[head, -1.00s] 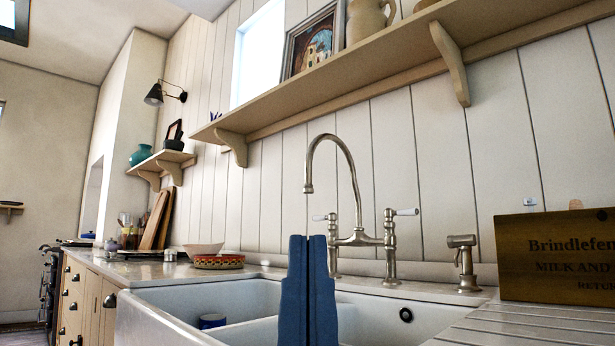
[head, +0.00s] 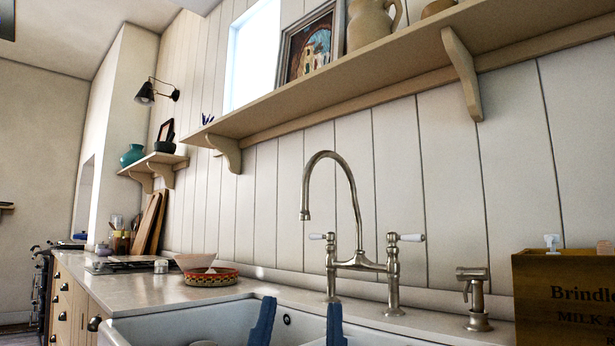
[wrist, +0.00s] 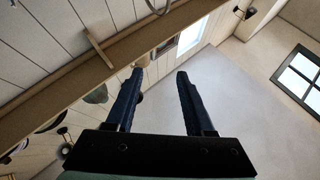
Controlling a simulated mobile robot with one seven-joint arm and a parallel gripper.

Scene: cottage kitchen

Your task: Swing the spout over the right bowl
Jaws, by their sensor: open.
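The tap's curved metal spout (head: 321,156) rises from the bridge tap (head: 362,264) at the back of the sink in the head view. Its outlet points down, to the left of the tap body. I cannot tell exactly which bowl lies below it. The white sink's left bowl (head: 190,326) shows at the bottom; the right bowl (head: 375,337) shows only as a strip. My gripper (head: 298,308) is open, with two blue fingers spread apart, empty, and below the spout in the picture. In the wrist view my gripper (wrist: 160,72) is also open, with nothing between its fingers.
White-handled levers, including the right lever (head: 405,238), flank the tap. A soap dispenser (head: 476,298) and wooden crate (head: 560,300) stand at right. A shelf (head: 350,88) runs above. A patterned basket (head: 208,277) sits on the left counter. The air around the spout looks clear.

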